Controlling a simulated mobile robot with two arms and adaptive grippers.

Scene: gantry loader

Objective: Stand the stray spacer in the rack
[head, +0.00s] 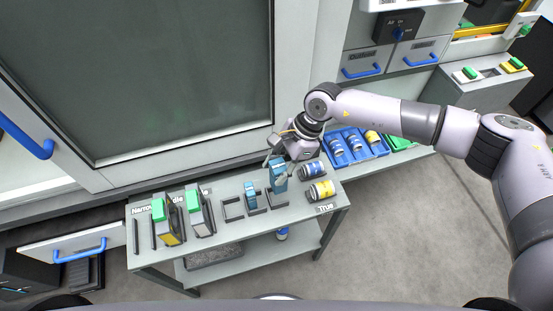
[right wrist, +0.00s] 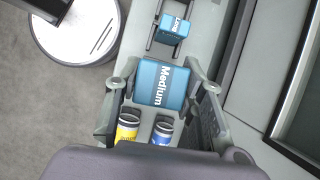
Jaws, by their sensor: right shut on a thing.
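My right gripper (head: 280,163) is shut on a blue spacer (head: 278,178), above the right end of the grey table (head: 228,229). In the right wrist view the spacer (right wrist: 161,82) reads "Medium" and sits between the two fingers of the gripper (right wrist: 160,88). A second blue spacer (head: 251,196), marked "Long" in the right wrist view (right wrist: 173,27), stands in the dark rack (head: 233,215). A rack slot shows below the held spacer; whether the spacer touches it, I cannot tell. My left gripper is not in view.
Two cans, one blue-labelled (head: 312,170) and one yellow-labelled (head: 320,191), lie right of the held spacer. Green-topped pieces (head: 195,200) stand at the table's left. A blue tray (head: 356,146) of cans is behind right. A large dark window panel (head: 150,75) rises behind.

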